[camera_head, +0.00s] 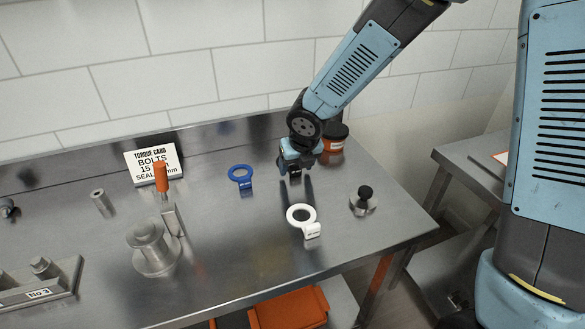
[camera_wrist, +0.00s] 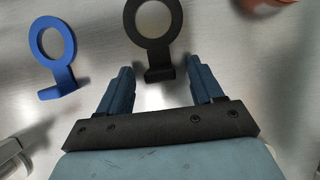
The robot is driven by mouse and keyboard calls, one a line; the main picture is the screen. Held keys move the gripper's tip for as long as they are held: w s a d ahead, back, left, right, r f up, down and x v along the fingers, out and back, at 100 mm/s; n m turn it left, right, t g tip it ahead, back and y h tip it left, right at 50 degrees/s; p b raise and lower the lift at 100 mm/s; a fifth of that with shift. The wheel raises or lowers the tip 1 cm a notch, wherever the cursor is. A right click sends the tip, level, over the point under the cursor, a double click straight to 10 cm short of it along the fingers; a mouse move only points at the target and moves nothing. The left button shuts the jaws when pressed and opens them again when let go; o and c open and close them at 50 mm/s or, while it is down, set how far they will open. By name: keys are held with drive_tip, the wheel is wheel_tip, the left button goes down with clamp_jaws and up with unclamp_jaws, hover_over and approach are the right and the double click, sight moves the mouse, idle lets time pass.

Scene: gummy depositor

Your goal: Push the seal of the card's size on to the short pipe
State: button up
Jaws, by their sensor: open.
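My gripper (camera_head: 293,172) is open above the back of the steel bench. In the wrist view, a black ring seal (camera_wrist: 134,28) with a tab lies ahead of my gripper (camera_wrist: 158,68); its tab stands between the open fingertips, and I see no grip on it. The arm hides most of this seal in the head view. A blue ring seal (camera_head: 239,173) lies to the left and also shows in the wrist view (camera_wrist: 70,50). A white ring seal (camera_head: 312,230) lies nearer the front. The torque card (camera_head: 152,163) stands at the back; its seal size is unreadable. A flanged metal stub (camera_head: 152,250), possibly the short pipe, stands front left.
An orange-handled tool (camera_head: 161,178) stands behind the stub. A small metal tube (camera_head: 103,202) and a block labelled No 3 (camera_head: 40,285) are at left. A black-knobbed piece (camera_head: 364,199) is at right. An orange jar (camera_head: 334,142) stands behind my gripper.

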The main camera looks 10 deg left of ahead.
drive_tip(key=shift+f, duration=0.1)
drive_tip(key=shift+c, duration=0.2)
drive_tip(key=c, duration=1.1)
drive_tip(key=shift+w+r, duration=0.1)
drive_tip(key=shift+r, duration=0.5)
wheel_tip(320, 180, up, 2)
drive_tip(key=shift+r, duration=0.1)
drive_tip(key=shift+s+d+r, duration=1.1)
drive_tip(key=shift+s+r, duration=0.5)
drive_tip(key=shift+s, duration=0.45)
drive_tip(key=shift+s+d+r, duration=1.15)
drive_tip(key=shift+s+r, duration=0.45)
drive_tip(key=shift+s, duration=0.5)
drive_tip(key=shift+s+d+r, duration=1.1)
drive_tip(key=shift+s+r, duration=0.5)
drive_tip(key=shift+s, duration=0.45)
